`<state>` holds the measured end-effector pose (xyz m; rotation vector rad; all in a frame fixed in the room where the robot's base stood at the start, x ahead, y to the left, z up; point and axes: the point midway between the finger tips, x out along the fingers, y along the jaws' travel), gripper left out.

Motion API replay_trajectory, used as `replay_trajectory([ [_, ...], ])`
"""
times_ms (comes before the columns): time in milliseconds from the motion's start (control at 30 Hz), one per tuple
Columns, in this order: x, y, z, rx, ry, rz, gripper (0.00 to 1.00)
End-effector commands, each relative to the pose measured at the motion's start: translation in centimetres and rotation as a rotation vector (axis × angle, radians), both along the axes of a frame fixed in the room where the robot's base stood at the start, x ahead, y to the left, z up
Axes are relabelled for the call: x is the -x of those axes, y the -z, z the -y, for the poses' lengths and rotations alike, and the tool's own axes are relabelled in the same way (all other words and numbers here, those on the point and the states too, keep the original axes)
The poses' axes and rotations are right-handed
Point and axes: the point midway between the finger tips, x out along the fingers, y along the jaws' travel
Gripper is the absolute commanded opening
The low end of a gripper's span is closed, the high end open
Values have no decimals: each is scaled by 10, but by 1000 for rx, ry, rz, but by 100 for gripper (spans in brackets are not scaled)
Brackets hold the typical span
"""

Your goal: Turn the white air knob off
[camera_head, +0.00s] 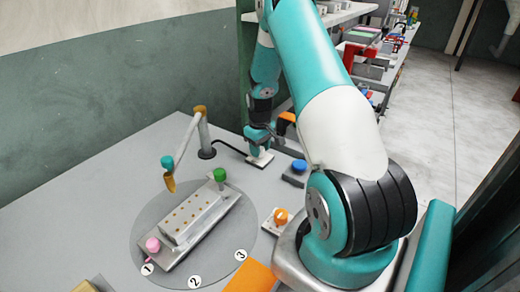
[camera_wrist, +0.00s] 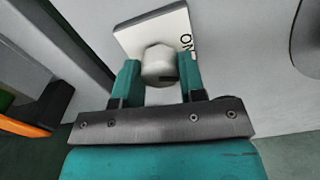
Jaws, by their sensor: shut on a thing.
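The white air knob (camera_wrist: 157,62) sits on a white square plate (camera_wrist: 137,38) with black lettering like "ON" along one side. My gripper (camera_wrist: 160,78) has its two teal fingers shut on the knob, one on either side. A dark mark shows on the knob's lower right side. In the head view my gripper (camera_head: 259,145) points down over the white plate (camera_head: 261,160) at the back of the grey table, and it hides the knob there.
A round disc (camera_head: 230,255) bears a metal mould (camera_head: 193,218) with a pink knob (camera_head: 152,245) and a green knob (camera_head: 220,175). A post with a nozzle (camera_head: 169,184) stands behind. An orange knob (camera_head: 281,215) and a blue block (camera_head: 296,175) are near my arm.

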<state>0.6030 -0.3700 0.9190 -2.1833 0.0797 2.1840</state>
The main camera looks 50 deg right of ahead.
Motion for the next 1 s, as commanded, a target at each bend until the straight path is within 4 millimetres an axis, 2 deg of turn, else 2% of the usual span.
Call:
replay_trajectory([
  [1000,-1,-1,0,1,950,2,14],
])
